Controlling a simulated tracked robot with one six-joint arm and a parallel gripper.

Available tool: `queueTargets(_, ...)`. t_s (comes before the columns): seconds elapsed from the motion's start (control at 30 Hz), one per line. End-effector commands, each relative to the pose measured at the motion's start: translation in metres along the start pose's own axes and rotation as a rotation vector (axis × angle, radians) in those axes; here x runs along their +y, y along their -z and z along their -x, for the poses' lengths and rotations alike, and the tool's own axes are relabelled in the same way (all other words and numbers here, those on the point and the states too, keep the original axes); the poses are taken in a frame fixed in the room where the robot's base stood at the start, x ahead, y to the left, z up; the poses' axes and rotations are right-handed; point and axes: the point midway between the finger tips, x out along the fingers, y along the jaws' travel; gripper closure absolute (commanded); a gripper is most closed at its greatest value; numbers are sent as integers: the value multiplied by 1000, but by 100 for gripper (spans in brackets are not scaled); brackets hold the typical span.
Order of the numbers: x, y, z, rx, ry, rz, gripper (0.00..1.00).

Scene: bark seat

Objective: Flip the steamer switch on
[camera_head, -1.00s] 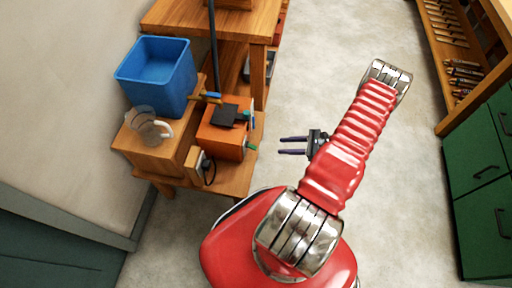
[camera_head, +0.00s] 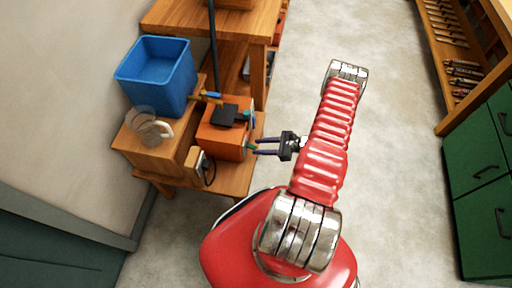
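An orange box (camera_head: 221,142) with a black plate (camera_head: 224,115) on top stands on the low wooden bench and seems to be the steamer. A small green piece (camera_head: 249,146) sticks out of its right side and may be the switch; its position is too small to tell. My gripper (camera_head: 257,146) is level with this green piece, just to its right. Its two purple fingers are apart with nothing visible between them. I cannot tell whether the fingertips touch the piece.
A blue bin (camera_head: 156,75), a clear jug (camera_head: 148,126) and a small wooden box with a black cord (camera_head: 196,160) sit left of the orange box. A wooden table (camera_head: 190,20) stands behind. Green cabinets (camera_head: 480,170) are at right. The floor between is clear.

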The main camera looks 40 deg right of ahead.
Motion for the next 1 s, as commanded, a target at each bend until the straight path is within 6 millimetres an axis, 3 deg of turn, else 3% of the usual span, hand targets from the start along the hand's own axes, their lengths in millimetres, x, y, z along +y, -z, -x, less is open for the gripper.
queueTargets(0.2,0,0,-18,0,-1,1,64)
queueTargets(0.5,0,0,-19,0,-1,1,64)
queueTargets(1.0,0,0,-19,0,-1,1,99)
